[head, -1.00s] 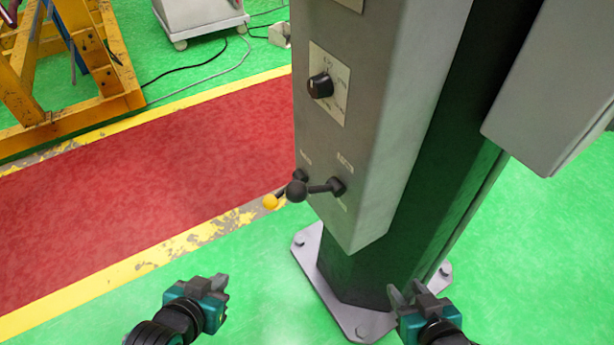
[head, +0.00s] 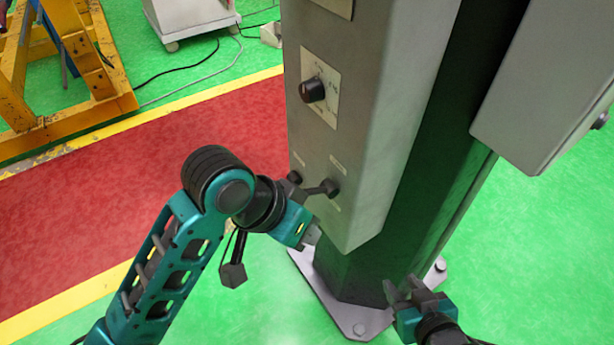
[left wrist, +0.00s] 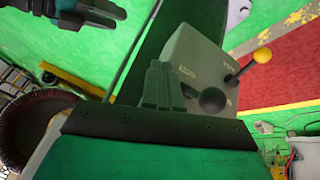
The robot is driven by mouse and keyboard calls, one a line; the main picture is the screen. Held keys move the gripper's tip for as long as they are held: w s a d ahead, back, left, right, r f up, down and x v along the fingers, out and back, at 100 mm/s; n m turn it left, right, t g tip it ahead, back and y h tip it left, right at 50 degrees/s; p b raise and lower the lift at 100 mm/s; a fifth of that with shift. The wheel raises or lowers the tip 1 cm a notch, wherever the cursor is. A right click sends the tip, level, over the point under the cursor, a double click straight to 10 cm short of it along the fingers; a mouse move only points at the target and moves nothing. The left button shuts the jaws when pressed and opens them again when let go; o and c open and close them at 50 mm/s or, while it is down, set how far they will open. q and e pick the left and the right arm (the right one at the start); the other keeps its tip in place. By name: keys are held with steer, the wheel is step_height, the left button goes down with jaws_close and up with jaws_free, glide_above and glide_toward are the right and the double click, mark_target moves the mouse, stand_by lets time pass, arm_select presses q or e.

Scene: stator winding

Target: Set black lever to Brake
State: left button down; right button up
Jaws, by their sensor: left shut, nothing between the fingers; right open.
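The black lever's pivot and part of its rod (head: 328,187) show low on the grey control box (head: 352,130) in the head view; my left arm hides its knob. In the left wrist view the round black knob (left wrist: 212,99) is just right of my left fingers, and a gap appears between them. A second lever with a yellow knob (left wrist: 262,55) sits beyond it. My left gripper (head: 313,237) is shut and empty, in front of the box's lower edge; its fingers (left wrist: 162,88) also show in the wrist view. My right gripper (head: 399,289) is open and empty, low by the column.
A rotary knob (head: 312,90) sits higher on the box. The dark column (head: 352,268) stands on a bolted base plate (head: 360,322). Another grey box (head: 535,95) juts out at the upper right. A yellow frame (head: 80,50) stands far left. Green floor is open at the right.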

arm_select(q)
steer(key=w+d+r+m+g+y, duration=0.2)
steer(key=w+d+r+m, duration=0.15)
steer(key=d+r, duration=0.2)
steer(key=w+a+r+t+y, duration=0.1)
steer(key=w+a+r+y, duration=0.3)
steer(key=r+y, duration=0.1)
steer(key=shift+r, duration=0.4)
steer(key=shift+w+a+f, duration=0.1)
steer(key=b, duration=0.1)
glide_above(309, 192)
steer(key=s, duration=0.2)
step_height(309, 192, down, 10)
steer(key=shift+s+a, duration=0.15)
